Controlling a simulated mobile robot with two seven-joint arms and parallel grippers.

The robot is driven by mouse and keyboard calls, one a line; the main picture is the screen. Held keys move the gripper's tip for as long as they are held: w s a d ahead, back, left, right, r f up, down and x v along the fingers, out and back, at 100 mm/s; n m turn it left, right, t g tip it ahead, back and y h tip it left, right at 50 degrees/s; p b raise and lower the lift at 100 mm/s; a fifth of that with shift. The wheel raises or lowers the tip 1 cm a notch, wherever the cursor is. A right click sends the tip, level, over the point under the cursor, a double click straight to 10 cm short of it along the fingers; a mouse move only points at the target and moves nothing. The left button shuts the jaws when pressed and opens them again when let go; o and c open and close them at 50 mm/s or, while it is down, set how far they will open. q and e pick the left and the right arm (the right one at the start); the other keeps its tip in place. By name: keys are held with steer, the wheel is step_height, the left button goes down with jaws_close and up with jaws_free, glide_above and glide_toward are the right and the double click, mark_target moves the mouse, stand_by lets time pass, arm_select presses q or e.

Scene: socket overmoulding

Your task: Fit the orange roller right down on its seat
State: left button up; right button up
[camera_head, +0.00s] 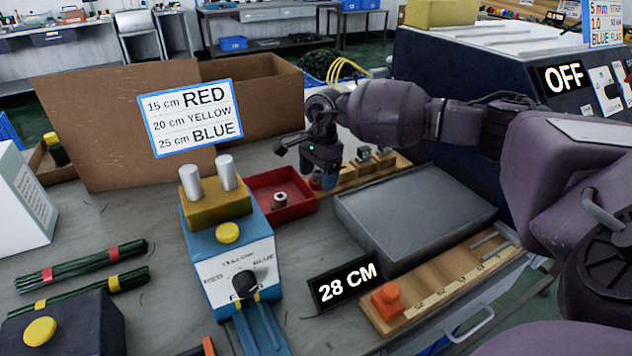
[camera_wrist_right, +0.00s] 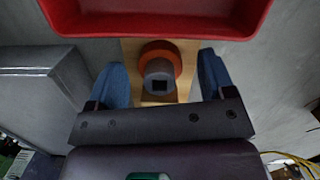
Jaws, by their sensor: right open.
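My right gripper (camera_head: 318,178) points down over the left end of a wooden strip (camera_head: 367,171) behind the grey tray. In the right wrist view its blue fingers (camera_wrist_right: 163,83) are open, one on each side of an orange roller (camera_wrist_right: 160,48) with a grey metal socket piece at its middle. The socket piece has a dark square hole facing the camera. A gap shows between each finger and the roller. In the head view the gripper mostly hides the roller. I cannot tell how deep it sits on the strip. My left gripper is not in view.
A red tray (camera_head: 300,181) with a small metal part (camera_head: 280,201) lies left of the gripper. A grey tray (camera_head: 415,213) lies to the right. The blue machine (camera_head: 228,267) with two metal posts and a cardboard box (camera_head: 100,125) stand further left. An orange knob (camera_head: 388,300) sits on a wooden ruler in front.

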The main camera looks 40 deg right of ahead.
steer(key=c, duration=1)
steer(key=shift+r, duration=0.2)
